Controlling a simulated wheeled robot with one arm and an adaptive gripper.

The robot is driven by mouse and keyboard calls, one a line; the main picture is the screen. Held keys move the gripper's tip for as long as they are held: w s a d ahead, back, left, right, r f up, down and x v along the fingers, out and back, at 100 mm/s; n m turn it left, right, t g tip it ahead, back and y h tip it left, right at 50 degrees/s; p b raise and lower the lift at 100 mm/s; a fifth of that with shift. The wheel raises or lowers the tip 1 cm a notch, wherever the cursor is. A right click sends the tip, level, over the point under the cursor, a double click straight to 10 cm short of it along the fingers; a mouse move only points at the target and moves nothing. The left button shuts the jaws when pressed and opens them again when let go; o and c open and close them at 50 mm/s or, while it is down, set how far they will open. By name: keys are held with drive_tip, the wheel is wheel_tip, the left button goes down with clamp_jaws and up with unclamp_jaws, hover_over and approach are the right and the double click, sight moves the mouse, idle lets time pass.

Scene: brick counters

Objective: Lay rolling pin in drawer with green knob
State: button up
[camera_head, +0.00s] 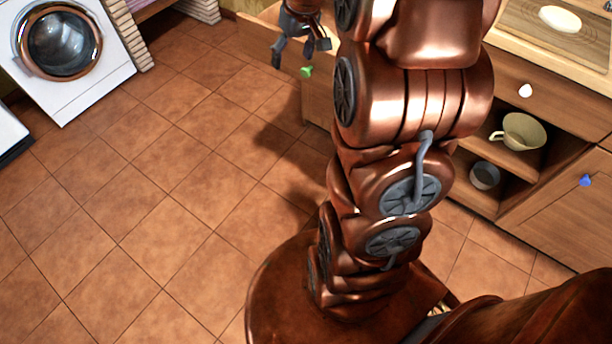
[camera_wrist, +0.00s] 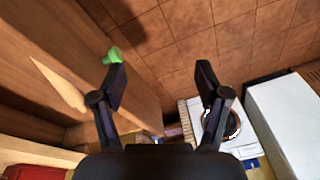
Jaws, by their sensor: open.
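The green knob (camera_head: 306,71) is on a wooden drawer front at the top of the head view, just below my gripper (camera_head: 300,50). In the wrist view the green knob (camera_wrist: 114,55) shows beyond the left fingertip. The wooden front (camera_wrist: 140,92) runs below it, and the drawer looks pulled out. My gripper (camera_wrist: 161,73) is open, with nothing between its fingers. A pale tapered patch (camera_wrist: 62,88) lies left of the fingers; I cannot tell whether it is a thing or lit wood. I cannot make out a rolling pin in either view.
A washing machine (camera_head: 62,45) stands at the far left. At right a counter has a drawer with a white knob (camera_head: 525,90), a shelf with a cup (camera_head: 520,131) and a grey bowl (camera_head: 485,176), and a blue-knobbed door (camera_head: 586,180). The tiled floor (camera_head: 150,200) is clear.

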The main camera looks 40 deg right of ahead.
drive_tip(key=s+a+n+g, duration=0.1)
drive_tip(key=s+a+g, duration=0.1)
drive_tip(key=s+a, duration=1.2)
drive_tip(key=s+a+g, duration=0.1)
drive_tip(key=s+a, duration=0.1)
drive_tip(key=s, duration=0.5)
drive_tip(key=s+a+f+g+h, duration=0.1)
drive_tip(key=s+a, duration=0.1)
drive_tip(key=s, duration=0.6)
drive_tip(key=shift+a+f+g, duration=0.25)
drive_tip(key=shift+a+g, duration=0.05)
drive_tip(key=shift+a, duration=0.1)
drive_tip(key=s+p+v, duration=0.2)
drive_tip(key=p+v, duration=0.9)
drive_tip(key=shift+r, duration=0.6)
